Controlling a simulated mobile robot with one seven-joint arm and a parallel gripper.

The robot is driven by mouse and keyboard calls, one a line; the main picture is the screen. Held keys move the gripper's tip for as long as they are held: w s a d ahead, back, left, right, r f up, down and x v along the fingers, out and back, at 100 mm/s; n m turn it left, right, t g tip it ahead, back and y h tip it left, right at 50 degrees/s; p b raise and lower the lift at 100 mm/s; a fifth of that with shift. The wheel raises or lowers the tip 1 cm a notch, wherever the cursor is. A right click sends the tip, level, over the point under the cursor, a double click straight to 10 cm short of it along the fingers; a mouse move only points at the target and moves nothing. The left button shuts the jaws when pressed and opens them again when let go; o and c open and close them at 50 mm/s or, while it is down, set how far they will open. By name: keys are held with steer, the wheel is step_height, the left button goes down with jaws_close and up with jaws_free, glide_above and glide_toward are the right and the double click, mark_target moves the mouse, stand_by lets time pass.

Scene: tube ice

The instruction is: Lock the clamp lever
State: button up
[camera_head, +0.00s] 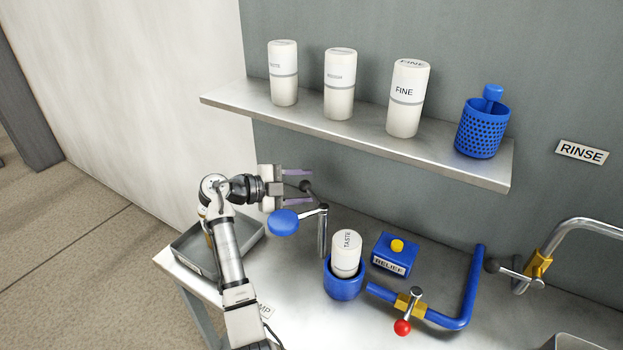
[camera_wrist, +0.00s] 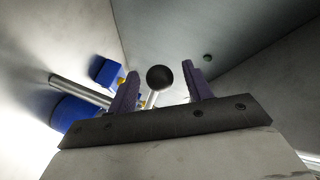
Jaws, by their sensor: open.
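The clamp lever has a black ball knob (camera_head: 306,187) on a thin metal arm, at the top of an upright metal post (camera_head: 322,232). A blue round pad (camera_head: 284,222) sits on the left of this post. My gripper (camera_head: 309,186) is open at the lever, its two purple fingers pointing right. In the wrist view the black knob (camera_wrist: 159,77) appears between the open fingers (camera_wrist: 161,70), with a gap on each side. I see no contact. Part of the lever's stem is hidden behind the gripper body in the wrist view.
A white TASTE tube (camera_head: 346,252) stands in a blue cup (camera_head: 344,284) right of the post. Beside it are a blue RELIEF box (camera_head: 395,254) and a blue pipe (camera_head: 468,297). A shelf (camera_head: 365,142) with several containers hangs above. A grey tray (camera_head: 193,248) lies left.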

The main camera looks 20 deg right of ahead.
steer(key=shift+p+x, duration=0.35)
steer(key=shift+x, duration=1.15)
steer(key=shift+c, duration=0.2)
jaws_close()
